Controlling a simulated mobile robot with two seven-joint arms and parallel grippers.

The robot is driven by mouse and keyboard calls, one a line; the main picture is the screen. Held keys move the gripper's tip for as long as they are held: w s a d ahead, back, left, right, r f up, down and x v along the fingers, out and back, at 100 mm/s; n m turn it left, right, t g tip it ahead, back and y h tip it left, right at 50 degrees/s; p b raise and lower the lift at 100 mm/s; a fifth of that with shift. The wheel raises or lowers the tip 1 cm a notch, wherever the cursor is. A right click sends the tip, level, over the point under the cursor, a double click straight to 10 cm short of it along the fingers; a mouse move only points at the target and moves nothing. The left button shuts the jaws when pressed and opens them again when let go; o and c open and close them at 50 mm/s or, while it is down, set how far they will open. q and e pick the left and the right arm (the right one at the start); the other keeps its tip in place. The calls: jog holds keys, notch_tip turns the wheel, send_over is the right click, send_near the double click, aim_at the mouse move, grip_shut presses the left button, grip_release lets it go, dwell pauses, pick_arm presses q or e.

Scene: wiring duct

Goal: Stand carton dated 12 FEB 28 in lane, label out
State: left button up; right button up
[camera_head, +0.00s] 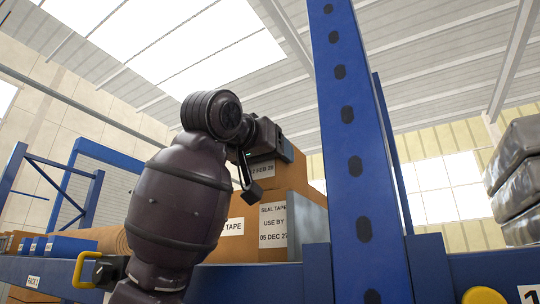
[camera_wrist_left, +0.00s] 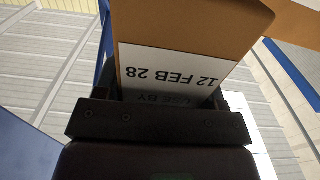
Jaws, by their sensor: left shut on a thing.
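The carton dated 12 FEB 28 (camera_head: 291,178) is a brown box with a white label, held raised in my left gripper (camera_head: 268,170). The gripper is shut on it, and part of the label shows between the fingers. In the left wrist view the carton (camera_wrist_left: 195,28) fills the jaws, and its label reads upside down, partly covered by the gripper (camera_wrist_left: 160,103). Below it in the head view stands a carton labelled SEAL TAPE, USE BY 05 DEC 27 (camera_head: 272,222), beside a grey upright panel (camera_head: 307,225). I cannot tell whether the two cartons touch. My right gripper is not in view.
A blue rack upright (camera_head: 352,130) stands close to the right of the held carton. A blue beam (camera_head: 235,283) runs along the shelf front. Blue bins (camera_head: 72,245) sit at left. Grey wrapped stacks (camera_head: 515,170) are at far right. Open air is above the cartons.

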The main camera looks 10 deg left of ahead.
pick_arm(q)
jog(key=o, duration=1.1)
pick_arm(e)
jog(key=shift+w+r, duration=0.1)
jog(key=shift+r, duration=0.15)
pick_arm(q)
jog(key=shift+o, duration=0.2)
jog(key=shift+s+r+p, duration=0.1)
jog(key=shift+r+p, duration=0.3)
jog(key=shift+p, duration=0.05)
jog(key=b+v, duration=0.4)
jog(key=v, duration=0.8)
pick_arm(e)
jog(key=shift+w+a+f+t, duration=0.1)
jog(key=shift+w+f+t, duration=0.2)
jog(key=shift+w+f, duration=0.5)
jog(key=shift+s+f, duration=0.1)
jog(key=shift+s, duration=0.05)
